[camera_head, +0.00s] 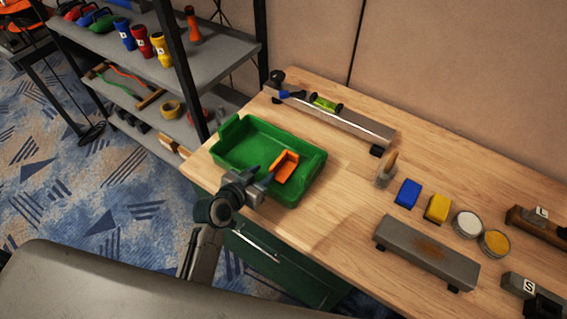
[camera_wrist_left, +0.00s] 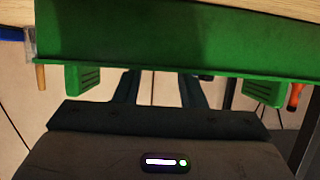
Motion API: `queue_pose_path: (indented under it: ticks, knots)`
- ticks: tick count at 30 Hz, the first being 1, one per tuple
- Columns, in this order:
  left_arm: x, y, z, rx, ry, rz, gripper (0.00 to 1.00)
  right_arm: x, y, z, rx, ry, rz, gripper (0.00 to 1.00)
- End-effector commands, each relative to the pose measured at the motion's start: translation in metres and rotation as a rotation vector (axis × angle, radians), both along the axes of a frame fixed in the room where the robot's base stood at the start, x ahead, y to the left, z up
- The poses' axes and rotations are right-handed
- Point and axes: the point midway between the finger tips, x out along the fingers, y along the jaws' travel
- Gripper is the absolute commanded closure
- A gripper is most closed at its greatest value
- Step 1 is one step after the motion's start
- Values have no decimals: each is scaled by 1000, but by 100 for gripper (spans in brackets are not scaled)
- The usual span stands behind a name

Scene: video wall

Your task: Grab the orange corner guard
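The orange corner guard (camera_head: 285,166) lies inside the green tray (camera_head: 308,184), toward its near right part. My left gripper (camera_head: 262,176) reaches over the tray's near edge, with its fingers just left of the guard. In the left wrist view the two dark fingers (camera_wrist_left: 157,88) stand apart with nothing seen between them. Their tips are hidden behind the green tray wall (camera_wrist_left: 160,35), and the guard cannot be made out there. My right gripper is in neither view.
The tray sits on the left end of the wooden table (camera_head: 345,200). A level (camera_head: 326,104) lies on a long bar behind it. A brush (camera_head: 387,168), blue block (camera_head: 408,193) and yellow block (camera_head: 438,208) stand to the right. A metal shelf (camera_head: 215,62) stands at back left.

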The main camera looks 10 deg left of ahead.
Motion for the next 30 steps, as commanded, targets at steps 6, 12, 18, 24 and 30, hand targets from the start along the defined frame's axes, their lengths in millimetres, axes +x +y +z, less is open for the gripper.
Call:
queue_pose_path:
  ticks: [6, 12, 18, 24, 30]
  knots:
    - [26, -14, -8, -3, 1, -1, 64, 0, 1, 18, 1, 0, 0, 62]
    - [38, -18, -16, -1, 1, -1, 64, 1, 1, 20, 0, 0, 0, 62]
    - [38, -18, -16, -1, 0, 0, 64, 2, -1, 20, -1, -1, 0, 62]
    - [38, -18, -16, -1, 1, 0, 100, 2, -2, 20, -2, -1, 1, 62]
    - [38, -18, -16, -1, 0, 0, 100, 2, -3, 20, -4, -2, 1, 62]
